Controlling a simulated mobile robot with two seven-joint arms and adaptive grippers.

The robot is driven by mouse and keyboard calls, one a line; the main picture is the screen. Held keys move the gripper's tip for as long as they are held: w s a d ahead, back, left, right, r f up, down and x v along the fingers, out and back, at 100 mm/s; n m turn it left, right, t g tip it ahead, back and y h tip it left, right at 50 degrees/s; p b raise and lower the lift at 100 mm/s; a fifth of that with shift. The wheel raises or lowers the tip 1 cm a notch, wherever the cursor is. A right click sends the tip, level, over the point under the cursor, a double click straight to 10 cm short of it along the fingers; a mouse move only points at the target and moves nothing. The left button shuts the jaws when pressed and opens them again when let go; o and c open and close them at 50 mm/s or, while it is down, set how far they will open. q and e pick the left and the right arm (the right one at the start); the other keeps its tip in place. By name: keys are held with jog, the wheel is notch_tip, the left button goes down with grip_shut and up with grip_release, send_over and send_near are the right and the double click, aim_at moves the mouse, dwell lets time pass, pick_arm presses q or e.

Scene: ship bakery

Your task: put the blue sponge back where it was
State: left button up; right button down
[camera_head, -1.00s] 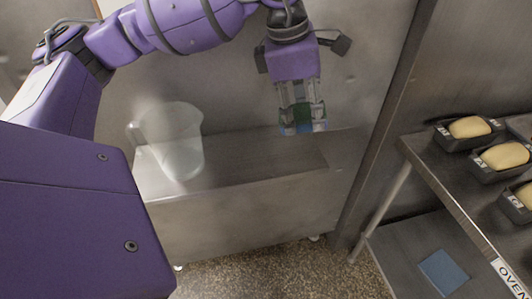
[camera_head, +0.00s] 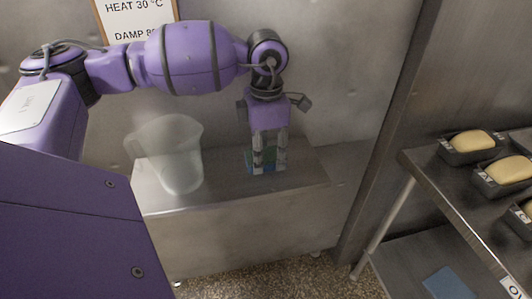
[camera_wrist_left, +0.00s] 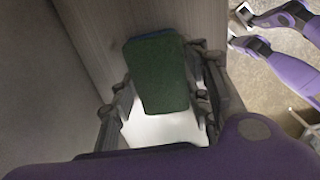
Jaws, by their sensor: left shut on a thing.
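The blue sponge (camera_head: 267,168) has a green face and is between the fingers of my left gripper (camera_head: 269,158). The gripper points down and is shut on the sponge, low over the steel box-shaped counter (camera_head: 218,196) against the wall. The sponge is at or just above its top; I cannot tell if they touch. In the left wrist view the sponge's green face (camera_wrist_left: 160,78) fills the space between the fingers, with a blue edge at its far end. My right gripper is not clearly shown.
A translucent pitcher (camera_head: 168,155) stands on the counter left of the gripper. At right, a steel table (camera_head: 432,186) carries several dark tins with pale loaves. A flat blue thing (camera_head: 447,283) lies on its lower shelf. Counter top right of the gripper is free.

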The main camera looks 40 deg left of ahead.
aim_at(266, 154)
pick_arm(q)
jog(key=shift+f, duration=0.3)
jog(key=shift+f, duration=0.1)
jog(key=o, duration=1)
jog(key=shift+o, duration=0.2)
notch_tip(266, 154, up, 12)
